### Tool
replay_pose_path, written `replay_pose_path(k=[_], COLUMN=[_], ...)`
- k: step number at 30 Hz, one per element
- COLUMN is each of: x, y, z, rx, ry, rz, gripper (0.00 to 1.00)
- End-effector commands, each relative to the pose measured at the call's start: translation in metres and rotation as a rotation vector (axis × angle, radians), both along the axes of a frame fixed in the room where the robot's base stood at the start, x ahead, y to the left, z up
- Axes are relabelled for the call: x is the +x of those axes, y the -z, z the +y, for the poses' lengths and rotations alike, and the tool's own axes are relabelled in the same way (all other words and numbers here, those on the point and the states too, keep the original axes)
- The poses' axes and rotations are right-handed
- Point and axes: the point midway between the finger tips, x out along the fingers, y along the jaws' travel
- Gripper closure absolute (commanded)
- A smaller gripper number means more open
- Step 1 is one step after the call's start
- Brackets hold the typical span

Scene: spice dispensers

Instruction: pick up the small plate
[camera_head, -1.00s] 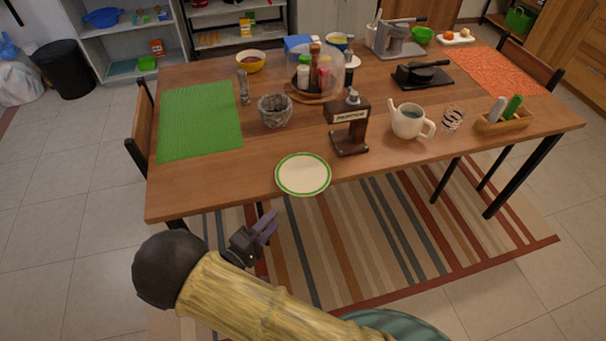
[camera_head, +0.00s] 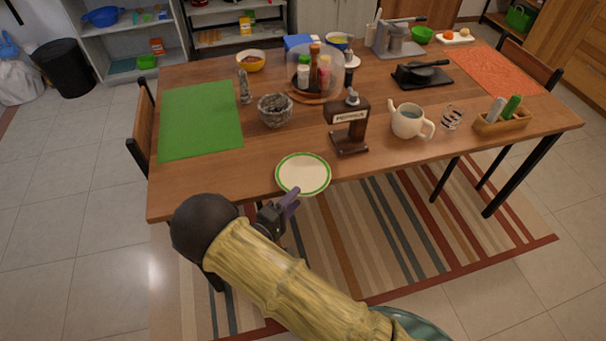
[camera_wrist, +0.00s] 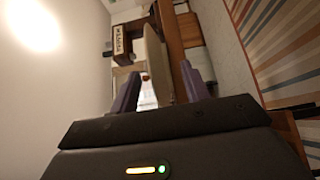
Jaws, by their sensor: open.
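The small plate (camera_head: 302,174), cream with a green rim, lies flat at the near edge of the table, its rim reaching the edge. My gripper (camera_head: 291,196) is at the plate's near rim, its purple fingers pointing at it. In the wrist view, which is turned sideways, the fingers (camera_wrist: 160,84) are spread apart, and the plate (camera_wrist: 154,58) shows nearly edge-on between them. I cannot tell whether a finger touches the plate. Nothing is held.
The wooden table (camera_head: 220,180) is bare left of the plate. A brown coffee grinder (camera_head: 348,125) stands just behind and right of it. A stone mortar (camera_head: 274,111) is behind it, a white teapot (camera_head: 408,121) farther right. A green mat (camera_head: 200,120) lies left.

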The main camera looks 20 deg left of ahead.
Motion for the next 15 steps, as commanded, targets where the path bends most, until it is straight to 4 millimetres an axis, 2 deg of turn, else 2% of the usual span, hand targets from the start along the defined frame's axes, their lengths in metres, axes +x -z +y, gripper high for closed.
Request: replay_pose_path(k=[3,7,15], x=[0.017,0.032,0.035], y=[0.0,0.0,0.001], z=[-0.011,-0.016,-0.017], rx=[-0.002,-0.001,-0.001], ry=[0.005,0.002,0.0], rz=[0.001,0.0,-0.001], gripper=[0.54,0.54,0.54])
